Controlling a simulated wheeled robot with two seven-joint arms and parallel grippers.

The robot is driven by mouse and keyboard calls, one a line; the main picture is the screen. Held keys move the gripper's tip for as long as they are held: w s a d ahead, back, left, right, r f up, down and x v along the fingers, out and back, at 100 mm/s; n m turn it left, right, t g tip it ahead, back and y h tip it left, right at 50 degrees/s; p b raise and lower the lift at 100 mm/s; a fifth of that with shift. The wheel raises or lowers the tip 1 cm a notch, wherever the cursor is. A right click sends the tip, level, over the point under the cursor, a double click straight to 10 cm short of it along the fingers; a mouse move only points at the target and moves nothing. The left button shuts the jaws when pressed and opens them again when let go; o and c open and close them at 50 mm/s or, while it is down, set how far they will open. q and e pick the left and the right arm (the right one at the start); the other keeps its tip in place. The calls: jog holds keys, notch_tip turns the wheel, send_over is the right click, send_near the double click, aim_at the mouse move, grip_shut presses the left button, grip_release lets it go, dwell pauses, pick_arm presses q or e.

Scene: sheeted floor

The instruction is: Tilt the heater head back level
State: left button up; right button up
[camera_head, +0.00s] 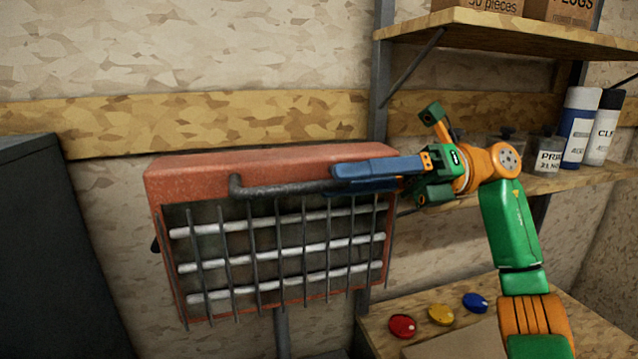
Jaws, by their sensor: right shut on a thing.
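The heater head (200,176) is a red box with a dark wire grille and several white bars, left of the middle. It stands in front of the wall on a grey post (283,335). Its top and grille face both show, and its outline slopes in the picture; its exact tilt is hard to tell. A dark bar handle (280,188) runs along its upper front. My right gripper (338,179), with blue fingers, reaches in from the right and is shut on the right part of this handle. The fingers hide that part. My left gripper is out of view.
A dark cabinet (50,240) stands at the left. Wall shelves at the right hold boxes, spray cans (578,125) and a jar (548,157). A bench below carries red (402,326), yellow (441,314) and blue (475,302) round buttons, close to my right arm.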

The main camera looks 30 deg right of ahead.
jog(key=p+v, duration=0.5)
jog(key=v, duration=0.3)
jog(key=shift+s+d, duration=0.15)
jog(key=shift+s, duration=0.05)
jog(key=shift+d, duration=0.1)
dwell(0.4)
